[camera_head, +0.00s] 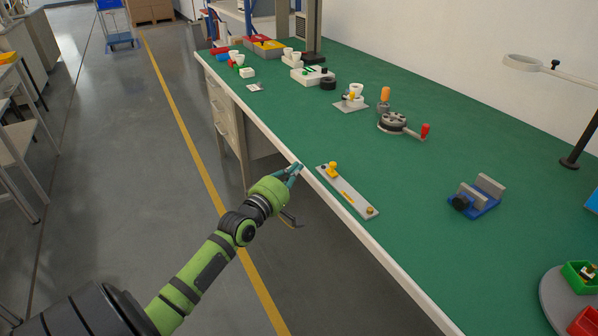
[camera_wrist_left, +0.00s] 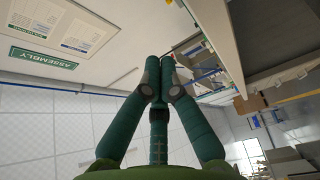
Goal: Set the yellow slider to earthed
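The yellow slider (camera_head: 333,170) is an upright knob near the far left end of a long grey plate (camera_head: 361,203). The plate lies on the green bench top, close to its front edge. A narrow yellow strip (camera_head: 349,197) runs along the plate's middle, and a small brass-coloured knob (camera_head: 371,210) is at the near end. No marking for earthed is readable. My left gripper (camera_head: 297,168) is just off the bench's front edge, left of the slider and apart from it. In the left wrist view its fingers (camera_wrist_left: 160,74) are together and empty. My right gripper is out of view.
A crank wheel with a red handle (camera_head: 400,125) stands behind the plate. A blue vise (camera_head: 474,197) is to the right, and a round grey tray (camera_head: 552,303) with bins is at the lower right. Bare green bench top (camera_head: 410,190) lies between plate and vise.

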